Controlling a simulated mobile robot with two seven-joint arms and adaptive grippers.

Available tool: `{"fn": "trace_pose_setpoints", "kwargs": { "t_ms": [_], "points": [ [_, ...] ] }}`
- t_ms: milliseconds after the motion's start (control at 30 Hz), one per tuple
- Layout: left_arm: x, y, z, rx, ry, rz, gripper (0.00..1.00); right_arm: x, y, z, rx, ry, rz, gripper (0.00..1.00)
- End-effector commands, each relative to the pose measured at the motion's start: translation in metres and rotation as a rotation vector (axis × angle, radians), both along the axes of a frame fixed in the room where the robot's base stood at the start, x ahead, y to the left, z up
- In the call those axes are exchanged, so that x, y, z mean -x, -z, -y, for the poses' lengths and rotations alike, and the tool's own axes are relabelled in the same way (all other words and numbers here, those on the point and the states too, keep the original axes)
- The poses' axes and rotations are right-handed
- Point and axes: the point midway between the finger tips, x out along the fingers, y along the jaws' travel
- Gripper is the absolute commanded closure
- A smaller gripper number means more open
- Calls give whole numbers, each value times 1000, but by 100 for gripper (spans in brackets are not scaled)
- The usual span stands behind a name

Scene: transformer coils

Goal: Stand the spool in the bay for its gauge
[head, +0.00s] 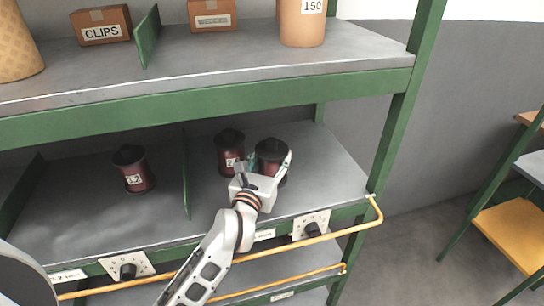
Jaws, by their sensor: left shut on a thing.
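My left gripper (268,172) reaches into the right bay of the lower shelf (318,180) and is shut on a dark red spool (271,149) with black ends. The spool looks upright; I cannot tell whether its base touches the shelf, as the gripper hides its lower part and any label. A similar spool (229,141) with a white label, only partly readable, stands just left of it in the same bay. Another spool (134,161), its label ending in "2", stands in the bay to the left. My right gripper is not in view.
A green divider (186,175) separates the two bays. A yellow rail (300,244) and white knob plates (311,224) run along the front, with small labels (68,276) on the shelf edge. The upper shelf (220,60) holds boxes and rolls. Shelf surface right of the held spool is clear.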

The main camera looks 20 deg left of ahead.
Motion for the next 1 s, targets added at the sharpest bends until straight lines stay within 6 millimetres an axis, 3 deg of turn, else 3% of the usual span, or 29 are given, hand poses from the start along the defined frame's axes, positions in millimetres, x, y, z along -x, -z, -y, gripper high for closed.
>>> {"fn": "trace_pose_setpoints", "kwargs": {
  "t_ms": [100,133,200,633,1000],
  "points": [
    [0,2,0,-1,0,4,93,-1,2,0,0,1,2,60],
    [0,3,0,0,0,0,49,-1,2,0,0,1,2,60],
    [0,3,0,0,0,0,37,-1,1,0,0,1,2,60],
    [3,-1,0,0,0,-1,37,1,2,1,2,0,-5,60],
    [72,2,0,-2,1,-2,37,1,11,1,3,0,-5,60]
  ]
}}
